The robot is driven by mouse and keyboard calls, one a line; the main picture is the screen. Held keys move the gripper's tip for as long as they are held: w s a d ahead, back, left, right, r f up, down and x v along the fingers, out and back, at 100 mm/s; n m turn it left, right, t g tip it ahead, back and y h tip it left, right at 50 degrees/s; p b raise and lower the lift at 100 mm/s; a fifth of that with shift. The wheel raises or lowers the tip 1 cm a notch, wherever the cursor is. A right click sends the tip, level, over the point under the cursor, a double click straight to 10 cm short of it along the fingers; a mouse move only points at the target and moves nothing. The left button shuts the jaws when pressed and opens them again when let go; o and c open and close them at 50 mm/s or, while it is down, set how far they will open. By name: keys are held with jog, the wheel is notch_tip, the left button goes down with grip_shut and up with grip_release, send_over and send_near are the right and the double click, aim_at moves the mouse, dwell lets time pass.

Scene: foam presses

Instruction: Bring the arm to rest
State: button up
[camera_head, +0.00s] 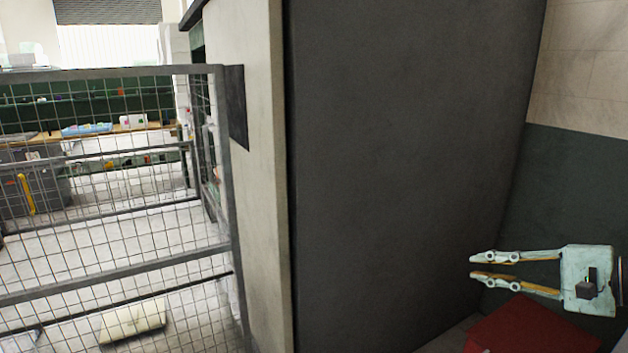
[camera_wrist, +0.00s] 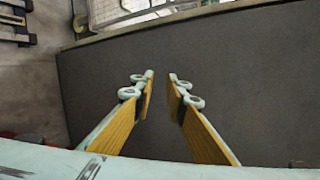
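My gripper (camera_head: 475,266) is at the lower right of the head view, with its two fingers pointing left toward a large dark grey panel (camera_head: 400,150). In the wrist view my gripper (camera_wrist: 161,77) shows two pale fingers with yellow-brown inner pads. The fingertips are apart with a narrow gap. Nothing is between them; only the dark grey surface (camera_wrist: 240,70) shows behind. Whether the fingers touch any surface cannot be seen, but they look clear of it.
A wire mesh fence (camera_head: 110,190) stands at the left, beside a cream wall edge (camera_head: 262,180). A red surface (camera_head: 530,328) lies below my gripper. A green and cream wall (camera_head: 575,180) is at the right. Behind the fence is a workbench (camera_head: 90,135) with small items.

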jog(key=s+a+r+n+g+h, duration=0.1)
jog(key=s+a+r+n+g, duration=0.25)
jog(key=s+a, duration=0.65)
jog(key=s+a+r+n+g+h, duration=0.1)
jog(key=s+a+r+n+g, duration=0.35)
jog(key=a, duration=0.95)
jog(key=s+d+r+n+h, duration=0.1)
jog(key=s+h, duration=0.1)
jog(key=s, duration=0.4)
jog(key=s+d+r+n+t+h, duration=0.1)
jog(key=s+n+h, duration=0.1)
jog(key=s, duration=0.4)
jog(key=s+d+r+n+h, duration=0.1)
jog(key=s+n+h, duration=0.1)
jog(key=s, duration=0.4)
jog(key=shift+d+r+t+h, duration=0.3)
jog(key=shift+d+r+h, duration=0.1)
jog(key=shift+h, duration=0.3)
